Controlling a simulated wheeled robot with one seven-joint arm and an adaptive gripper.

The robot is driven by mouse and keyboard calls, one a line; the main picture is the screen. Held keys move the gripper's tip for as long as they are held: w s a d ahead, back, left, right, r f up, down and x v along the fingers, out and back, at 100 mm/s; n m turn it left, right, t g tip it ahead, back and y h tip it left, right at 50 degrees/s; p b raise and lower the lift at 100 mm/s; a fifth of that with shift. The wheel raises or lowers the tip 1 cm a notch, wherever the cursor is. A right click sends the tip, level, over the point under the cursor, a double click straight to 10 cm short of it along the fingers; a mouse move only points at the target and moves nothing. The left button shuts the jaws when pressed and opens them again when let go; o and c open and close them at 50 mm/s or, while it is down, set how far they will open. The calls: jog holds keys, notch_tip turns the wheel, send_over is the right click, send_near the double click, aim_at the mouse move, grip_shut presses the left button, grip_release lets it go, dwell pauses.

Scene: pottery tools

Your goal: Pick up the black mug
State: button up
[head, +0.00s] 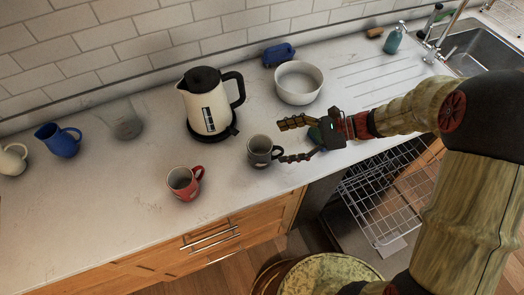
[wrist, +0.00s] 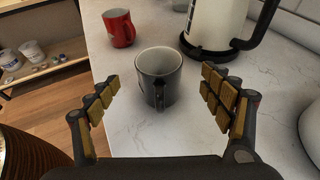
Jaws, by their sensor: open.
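The black mug (head: 260,151) stands upright on the pale counter near its front edge, with a light inside. In the wrist view the black mug (wrist: 158,85) is centred ahead of and between my fingers, its handle facing me. My gripper (head: 288,140) is open and empty, just right of the mug in the head view. In the wrist view my gripper (wrist: 162,97) shows its fingers spread on both sides, wider than the mug. I cannot tell whether the fingertips overlap the mug's sides. The fingers appear clear of it.
A red mug (head: 184,183) stands to the left, and a cream kettle (head: 207,102) behind. A white bowl (head: 299,83) and blue dish (head: 279,54) are at the back. A blue pitcher (head: 58,140) is far left. An open dishwasher rack (head: 391,190) lies below the counter.

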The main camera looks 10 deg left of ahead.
aim_at(262, 145)
jog(key=b+x, duration=0.2)
jog(key=x, duration=0.5)
jog(key=shift+s+a, duration=0.1)
jog(key=shift+a, duration=0.05)
jog(key=shift+c, duration=0.3)
jog(key=c, duration=1.5)
jog(key=shift+o, duration=0.2)
jog(key=shift+r, duration=0.15)
